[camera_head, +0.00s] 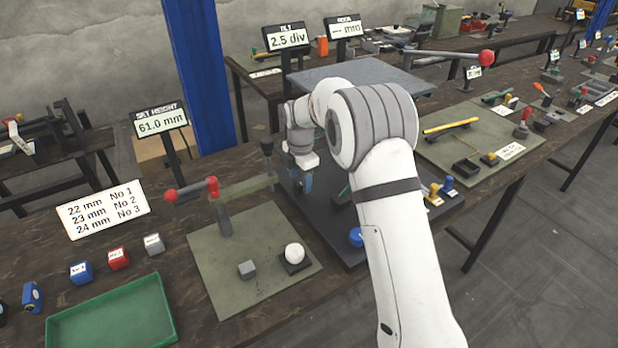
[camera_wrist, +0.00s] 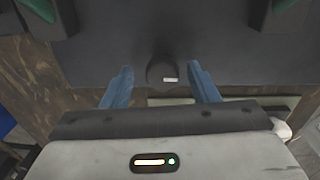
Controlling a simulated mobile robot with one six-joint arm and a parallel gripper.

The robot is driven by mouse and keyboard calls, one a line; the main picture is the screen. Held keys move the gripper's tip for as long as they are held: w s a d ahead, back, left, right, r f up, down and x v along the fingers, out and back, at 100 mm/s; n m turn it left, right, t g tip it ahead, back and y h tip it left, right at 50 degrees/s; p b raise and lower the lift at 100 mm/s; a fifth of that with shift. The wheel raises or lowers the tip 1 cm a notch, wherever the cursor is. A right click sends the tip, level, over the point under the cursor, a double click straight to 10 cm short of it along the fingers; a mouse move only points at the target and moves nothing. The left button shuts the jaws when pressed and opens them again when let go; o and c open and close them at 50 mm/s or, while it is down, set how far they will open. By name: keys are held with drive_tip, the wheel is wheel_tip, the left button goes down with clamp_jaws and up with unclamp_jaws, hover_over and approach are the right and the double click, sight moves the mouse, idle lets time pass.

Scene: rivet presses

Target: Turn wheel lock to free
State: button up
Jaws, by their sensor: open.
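A dark round knob with a short white mark (camera_wrist: 162,75), which looks like the wheel lock, is on a dark grey plate in the wrist view. It lies between the two blue fingers of my gripper (camera_wrist: 161,70), with a gap on each side. The fingers are apart and hold nothing. In the head view my gripper (camera_head: 304,182) points down over the dark base plate (camera_head: 318,222) at the middle of the bench. My arm hides much of that plate and the knob cannot be made out there.
Dark blocks with green parts (camera_wrist: 50,14) stand at both upper corners of the wrist view. A lever with a red ball (camera_head: 487,57) reaches right behind my arm. A green tray (camera_head: 165,300) lies front left.

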sight(301, 182)
wheel_tip(301, 182, up, 8)
drive_tip(key=p, duration=0.5)
drive_tip(key=shift+d+r, duration=0.1)
drive_tip(key=shift+r, duration=0.05)
drive_tip(key=shift+s, duration=0.15)
